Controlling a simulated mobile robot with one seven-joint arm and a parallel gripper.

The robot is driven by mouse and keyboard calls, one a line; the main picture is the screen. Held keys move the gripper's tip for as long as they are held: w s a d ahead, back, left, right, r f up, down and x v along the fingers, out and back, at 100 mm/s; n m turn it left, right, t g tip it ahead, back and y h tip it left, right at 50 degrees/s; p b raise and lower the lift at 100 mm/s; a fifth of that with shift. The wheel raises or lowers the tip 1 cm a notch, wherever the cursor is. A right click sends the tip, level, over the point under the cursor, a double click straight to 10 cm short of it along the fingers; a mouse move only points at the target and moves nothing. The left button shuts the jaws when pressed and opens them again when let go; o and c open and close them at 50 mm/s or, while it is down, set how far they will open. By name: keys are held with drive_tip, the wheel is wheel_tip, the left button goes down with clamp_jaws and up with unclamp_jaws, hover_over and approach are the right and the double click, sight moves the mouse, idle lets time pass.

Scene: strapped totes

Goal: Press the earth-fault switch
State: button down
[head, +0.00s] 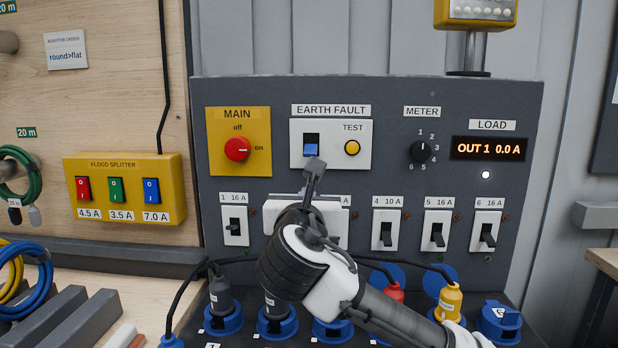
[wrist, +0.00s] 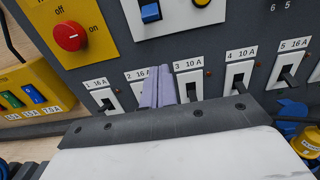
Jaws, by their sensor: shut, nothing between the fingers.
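The earth-fault switch (head: 311,149) is a rocker with a black upper part and a blue lower part, on a white plate labelled EARTH FAULT. A round yellow TEST button (head: 352,148) sits to its right. The switch also shows at the top of the wrist view (wrist: 151,12). My gripper (head: 315,163) is shut and empty, its tips pointing up just below the switch in the head view. In the wrist view the closed fingers (wrist: 160,72) lie below the switch with a visible gap, over the breaker row. I cannot tell how far the tips are from the panel.
A red MAIN knob (head: 237,150) is left of the plate. A METER dial (head: 423,151) and a display (head: 488,149) reading OUT 1 0.0 A are right. Breakers, such as breaker 4 (head: 385,230), line up below; my arm hides some. Plugs and cables crowd the bottom.

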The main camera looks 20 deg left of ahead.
sight(311, 150)
drive_tip(key=w+a+r+p, duration=0.2)
drive_tip(key=w+r+p, duration=0.2)
drive_tip(key=w, duration=0.3)
drive_tip(key=shift+w+a, duration=0.15)
drive_tip(key=shift+w, duration=0.2)
